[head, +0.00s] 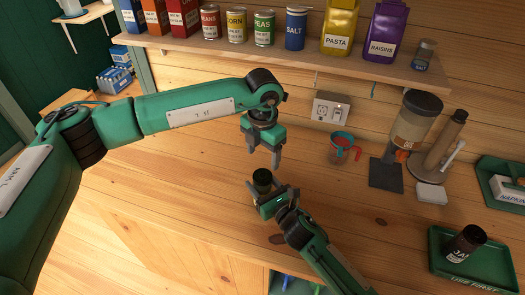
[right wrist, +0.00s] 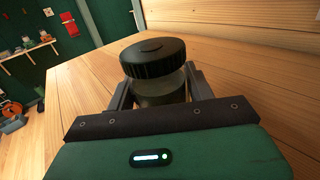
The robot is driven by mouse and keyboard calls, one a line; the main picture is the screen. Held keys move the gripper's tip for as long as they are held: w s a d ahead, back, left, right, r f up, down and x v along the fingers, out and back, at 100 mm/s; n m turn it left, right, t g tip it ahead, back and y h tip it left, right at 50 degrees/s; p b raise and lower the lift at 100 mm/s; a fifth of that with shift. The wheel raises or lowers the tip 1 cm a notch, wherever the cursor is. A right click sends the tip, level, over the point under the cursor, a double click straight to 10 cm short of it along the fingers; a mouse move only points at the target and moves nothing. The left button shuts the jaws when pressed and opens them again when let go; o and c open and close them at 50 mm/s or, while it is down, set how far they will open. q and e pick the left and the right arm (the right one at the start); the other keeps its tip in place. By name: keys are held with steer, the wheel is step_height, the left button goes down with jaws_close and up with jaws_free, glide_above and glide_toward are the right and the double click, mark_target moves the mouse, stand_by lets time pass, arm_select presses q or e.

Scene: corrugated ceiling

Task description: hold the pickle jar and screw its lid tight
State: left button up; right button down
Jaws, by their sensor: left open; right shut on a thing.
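The pickle jar (right wrist: 161,92) stands between the fingers of my right gripper (head: 269,194), which is shut on its body. Its dark ribbed lid (right wrist: 153,56) sits on top and looks slightly tilted in the right wrist view. In the head view the dark lid (head: 262,176) shows above the right gripper, and the jar body is mostly hidden. My left gripper (head: 263,158) is open and empty, pointing down just above the lid and apart from it.
A green tray (head: 445,270) with a dark jar (head: 466,243) lies front right. A shelf (head: 290,53) of cans and boxes runs above. The counter left of the grippers is clear.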

mark_target(262, 176)
arm_select(q)
steer(key=n, duration=0.5)
steer(key=shift+r, duration=0.2)
steer(key=shift+f, duration=0.1)
steer(key=shift+f, duration=3.95)
steer(key=shift+c, duration=0.2)
